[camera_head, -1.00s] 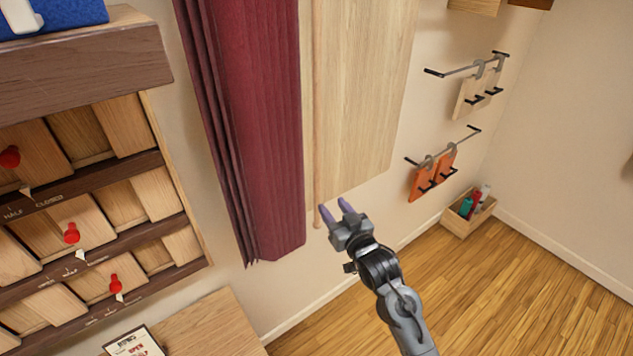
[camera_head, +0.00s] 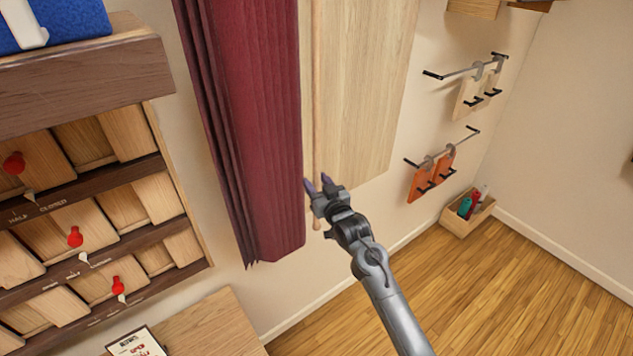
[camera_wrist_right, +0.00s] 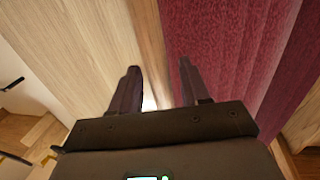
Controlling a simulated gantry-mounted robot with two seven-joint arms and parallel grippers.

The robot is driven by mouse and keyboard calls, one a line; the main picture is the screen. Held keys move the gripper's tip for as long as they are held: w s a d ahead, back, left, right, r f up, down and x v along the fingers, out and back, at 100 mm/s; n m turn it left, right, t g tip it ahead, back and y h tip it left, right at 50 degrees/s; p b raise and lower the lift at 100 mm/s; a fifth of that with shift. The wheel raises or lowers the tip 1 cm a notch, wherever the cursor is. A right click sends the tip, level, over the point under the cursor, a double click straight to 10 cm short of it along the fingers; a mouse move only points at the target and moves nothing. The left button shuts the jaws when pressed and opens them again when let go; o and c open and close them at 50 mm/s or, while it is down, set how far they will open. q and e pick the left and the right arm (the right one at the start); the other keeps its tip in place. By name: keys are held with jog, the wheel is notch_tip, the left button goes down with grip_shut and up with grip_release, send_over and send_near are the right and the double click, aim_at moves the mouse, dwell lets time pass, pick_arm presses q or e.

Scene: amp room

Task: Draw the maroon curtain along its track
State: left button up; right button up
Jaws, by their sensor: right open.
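The maroon curtain (camera_head: 255,130) hangs in gathered folds on the wall, left of a pale wood panel (camera_head: 360,90). A thin wooden rod (camera_head: 316,90) hangs along the curtain's right edge, and its lower end shows just below my gripper. My right gripper (camera_head: 318,183) is open at the lower part of this rod, beside the curtain's edge. In the right wrist view, the rod (camera_wrist_right: 149,35) runs down toward the gap between the two open fingers (camera_wrist_right: 160,85), with the curtain (camera_wrist_right: 225,50) on the right. Contact with the rod cannot be told. The curtain's track is out of view.
A wooden rack (camera_head: 85,85) with red knobs stands at the left, above a wooden tabletop (camera_head: 205,325). Wall rails (camera_head: 445,150) with hanging boards and a small floor box (camera_head: 467,213) are at the right. The floor (camera_head: 480,290) is clear.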

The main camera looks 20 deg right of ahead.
jog(key=shift+w, duration=0.2)
jog(key=shift+c, duration=0.3)
grip_shut()
